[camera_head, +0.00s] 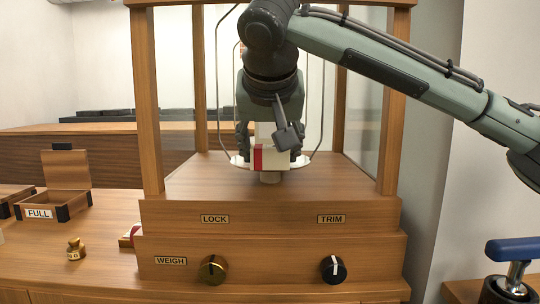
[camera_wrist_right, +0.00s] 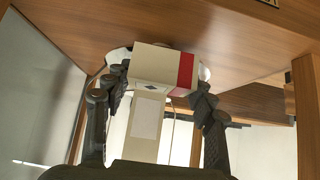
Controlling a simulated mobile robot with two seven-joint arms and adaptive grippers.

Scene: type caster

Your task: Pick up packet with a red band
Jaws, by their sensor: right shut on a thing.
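A cream packet with a red band (camera_head: 271,158) is at the balance pan (camera_head: 303,161) inside the wooden case. My right gripper (camera_head: 268,135) comes down from above, its fingers shut on this packet. In the right wrist view the packet (camera_wrist_right: 153,64) sits between the fingertips (camera_wrist_right: 160,92), its red band toward the right. A narrower pale piece with a white label (camera_wrist_right: 146,122) shows between the fingers; I cannot tell whether it is part of the packet. Whether the packet touches the pan is unclear. My left gripper is out of view.
Wooden posts (camera_head: 148,100) and wire hangers surround the pan closely. A second object with a red stripe (camera_head: 130,236) lies by the case's left edge. A brass weight (camera_head: 75,249), a box labelled FULL (camera_head: 60,211) and two knobs (camera_head: 213,269) are in front or left.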

